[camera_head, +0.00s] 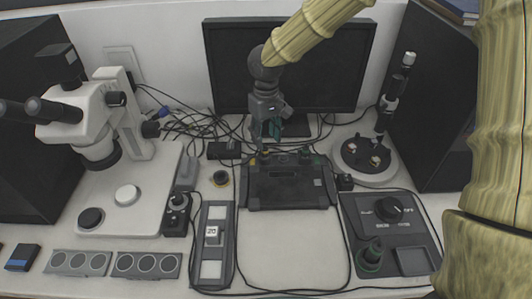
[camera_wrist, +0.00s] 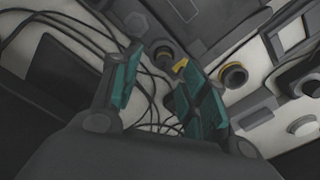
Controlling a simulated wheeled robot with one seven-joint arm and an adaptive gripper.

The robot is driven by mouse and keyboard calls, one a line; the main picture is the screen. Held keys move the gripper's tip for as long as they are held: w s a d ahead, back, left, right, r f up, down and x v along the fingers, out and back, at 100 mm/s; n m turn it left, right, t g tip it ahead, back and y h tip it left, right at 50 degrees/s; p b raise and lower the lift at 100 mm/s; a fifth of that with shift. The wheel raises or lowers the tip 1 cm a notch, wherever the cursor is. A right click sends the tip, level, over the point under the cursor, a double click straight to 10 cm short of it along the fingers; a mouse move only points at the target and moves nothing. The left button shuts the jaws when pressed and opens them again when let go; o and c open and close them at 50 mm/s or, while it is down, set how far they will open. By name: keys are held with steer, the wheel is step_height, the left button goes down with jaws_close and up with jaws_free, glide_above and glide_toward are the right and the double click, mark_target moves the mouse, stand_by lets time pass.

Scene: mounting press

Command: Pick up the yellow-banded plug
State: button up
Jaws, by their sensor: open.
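My gripper (camera_head: 267,132) has teal fingers and hangs open above the back edge of a dark grey box-shaped unit. In the wrist view its two fingers (camera_wrist: 160,92) are spread apart with nothing held between them. A small yellow band (camera_wrist: 180,65) shows just beyond the right finger, beside a dark round plug-like part (camera_wrist: 166,53). The finger partly hides this area. In the head view a small yellow spot (camera_head: 253,161) shows at the unit's back left corner. I cannot tell for sure that it is the plug's band.
The dark unit (camera_head: 288,195) stands mid-desk, with loose black cables behind it and a monitor (camera_head: 340,60) at the back. A microscope (camera_head: 95,110) stands left, a round-based stand (camera_head: 365,175) right. The front-middle desk is clear.

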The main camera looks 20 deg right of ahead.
mark_target(265, 148)
steer(key=shift+s+a+f+p, duration=0.1)
steer(key=shift+f+p, duration=0.25)
steer(key=shift+f, duration=0.95)
steer(key=shift+s+a+f+p, duration=0.1)
steer(key=shift+f+p, duration=0.2)
steer(key=shift+f, duration=0.95)
jaws_close()
